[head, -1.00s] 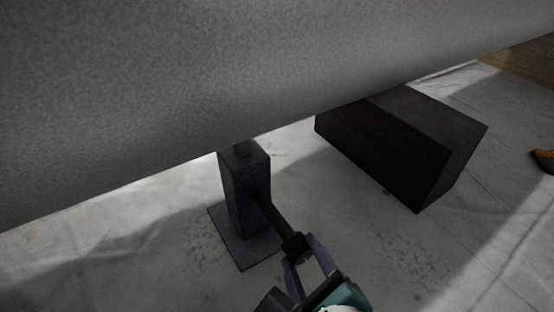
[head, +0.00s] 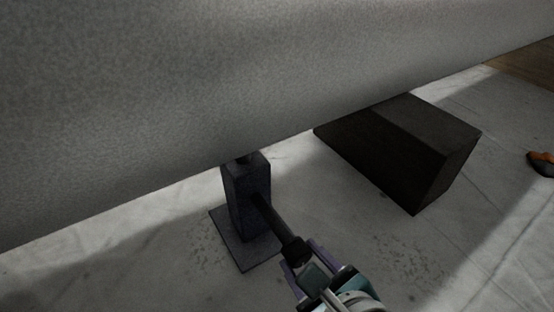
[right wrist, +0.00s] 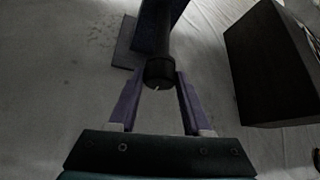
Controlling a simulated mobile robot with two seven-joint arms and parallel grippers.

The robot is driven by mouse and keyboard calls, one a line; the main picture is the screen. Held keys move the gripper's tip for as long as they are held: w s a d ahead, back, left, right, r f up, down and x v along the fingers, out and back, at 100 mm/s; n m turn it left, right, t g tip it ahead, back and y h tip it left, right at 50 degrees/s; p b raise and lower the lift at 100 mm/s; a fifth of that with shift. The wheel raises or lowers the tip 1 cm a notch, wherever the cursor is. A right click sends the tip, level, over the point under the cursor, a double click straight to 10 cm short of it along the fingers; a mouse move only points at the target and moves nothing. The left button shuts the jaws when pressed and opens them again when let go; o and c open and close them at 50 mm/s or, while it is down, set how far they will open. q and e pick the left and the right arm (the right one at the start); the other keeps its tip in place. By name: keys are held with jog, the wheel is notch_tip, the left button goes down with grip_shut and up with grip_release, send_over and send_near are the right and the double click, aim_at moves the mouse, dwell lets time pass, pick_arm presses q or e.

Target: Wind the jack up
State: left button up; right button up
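The jack (head: 246,200) is a dark upright post on a square base plate (head: 231,246), standing on the floor sheet. Its short screw top (head: 246,159) meets the underside of a large grey body (head: 230,80). A dark crank shaft (head: 274,220) slopes from the post toward me and ends in a thick round handle (head: 294,250). The handle's end also shows in the right wrist view (right wrist: 160,73). My right gripper (head: 303,258) has its purple fingers on either side of this end, apparently closed against it. My left gripper is out of view.
A big dark block (head: 420,155) lies on the floor right of the jack, partly below the grey body. An orange and dark object (head: 541,163) is at the right edge. The sheeted floor (head: 130,265) left of the jack is clear.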

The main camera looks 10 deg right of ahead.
jog(key=o, duration=0.4)
jog(key=shift+r, duration=0.1)
jog(key=shift+s+r, duration=0.2)
jog(key=shift+s, duration=0.1)
jog(key=p+v, duration=0.3)
jog(key=v, duration=0.4)
jog(key=shift+s, duration=0.15)
jog(key=shift+d, duration=0.1)
